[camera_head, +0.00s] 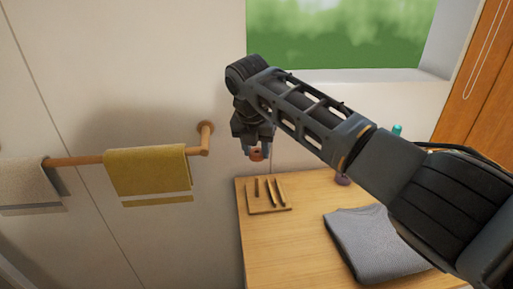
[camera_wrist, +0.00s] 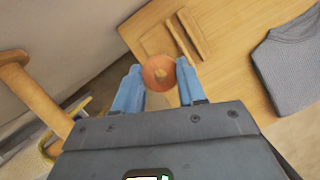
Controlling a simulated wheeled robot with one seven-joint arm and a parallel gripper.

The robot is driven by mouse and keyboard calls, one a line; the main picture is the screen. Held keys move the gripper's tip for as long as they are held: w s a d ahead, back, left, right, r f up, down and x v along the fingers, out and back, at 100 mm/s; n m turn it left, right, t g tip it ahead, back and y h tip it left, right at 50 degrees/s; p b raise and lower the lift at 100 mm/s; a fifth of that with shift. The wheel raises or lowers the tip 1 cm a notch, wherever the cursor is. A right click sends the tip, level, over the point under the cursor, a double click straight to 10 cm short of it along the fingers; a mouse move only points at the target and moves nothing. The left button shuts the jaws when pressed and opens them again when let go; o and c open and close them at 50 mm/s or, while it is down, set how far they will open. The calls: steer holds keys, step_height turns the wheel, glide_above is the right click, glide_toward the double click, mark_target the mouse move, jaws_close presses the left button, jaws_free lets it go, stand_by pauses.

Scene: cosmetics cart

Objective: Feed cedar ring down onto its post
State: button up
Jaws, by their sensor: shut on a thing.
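In the head view the ring (camera_head: 257,155) hangs from my gripper (camera_head: 258,147), above the back left corner of the table and behind the post stand.
A folded grey cloth (camera_head: 365,240) lies on the wooden table (camera_head: 270,255), right of the stand. A wall rail (camera_head: 80,160) carries a yellow towel (camera_head: 150,172) on the left. A purple item (camera_head: 342,180) and a teal item (camera_head: 397,130) are partly hidden by my arm.

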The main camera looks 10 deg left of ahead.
mark_target(257, 177)
steer(key=shift+f+b, duration=1.5)
steer(key=shift+f, duration=0.4)
steer(key=shift+f+b, duration=0.3)
steer(key=shift+f, duration=0.7)
steer(key=shift+p, duration=0.4)
steer(key=shift+f+b, duration=0.7)
steer(key=shift+f, duration=0.8)
steer(key=o, duration=1.1)
steer(key=shift+r, duration=0.15)
